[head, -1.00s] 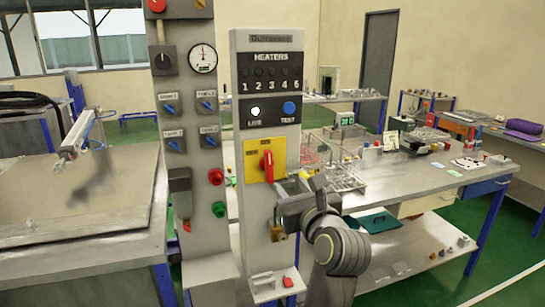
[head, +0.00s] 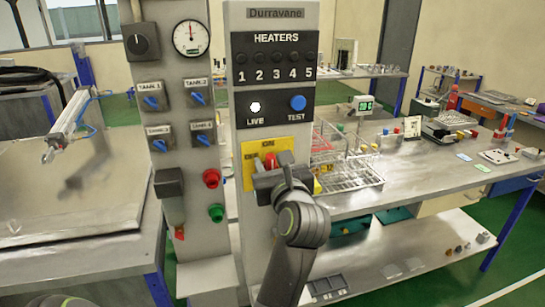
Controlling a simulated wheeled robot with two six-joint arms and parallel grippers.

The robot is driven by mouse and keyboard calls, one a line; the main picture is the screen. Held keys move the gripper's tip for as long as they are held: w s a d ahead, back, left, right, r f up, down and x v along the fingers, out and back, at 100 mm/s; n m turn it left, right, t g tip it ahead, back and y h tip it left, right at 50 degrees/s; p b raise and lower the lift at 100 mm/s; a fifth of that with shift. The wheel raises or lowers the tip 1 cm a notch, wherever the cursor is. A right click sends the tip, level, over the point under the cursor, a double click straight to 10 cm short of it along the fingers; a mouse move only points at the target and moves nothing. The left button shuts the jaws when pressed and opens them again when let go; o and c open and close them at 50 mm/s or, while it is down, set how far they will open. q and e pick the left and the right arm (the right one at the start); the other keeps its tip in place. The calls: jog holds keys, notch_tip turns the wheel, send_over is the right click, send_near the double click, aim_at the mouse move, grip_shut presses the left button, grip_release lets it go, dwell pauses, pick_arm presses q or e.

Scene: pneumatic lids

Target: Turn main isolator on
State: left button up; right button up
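The main isolator is a red rotary handle (head: 270,161) on a yellow plate (head: 247,152), low on the grey Durravane heater panel (head: 235,200). Above the plate, a white LIVE lamp (head: 255,107) and a blue TEST button (head: 297,103) show.
A left column carries blue tank switches (head: 198,98), a gauge (head: 191,37), a red button (head: 211,178) and a green button (head: 216,212). A metal bench (head: 420,180) with wire racks (head: 350,172) stands right. A flat lid (head: 75,190) with a pneumatic cylinder (head: 68,123) lies left.

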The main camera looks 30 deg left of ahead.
pick_arm(q)
jog(key=shift+s+d+r, duration=0.15)
jog(key=shift+s, duration=0.1)
jog(key=c, duration=0.5)
grip_shut()
jog(key=shift+w+m+p, duration=0.1)
jog(key=shift+m+p, duration=0.3)
pick_arm(e)
jog(key=shift+s+d+r, duration=0.2)
jog(key=shift+s+r, duration=0.15)
jog(key=shift+s, duration=0.05)
pick_arm(q)
jog(key=o, duration=0.5)
grip_release()
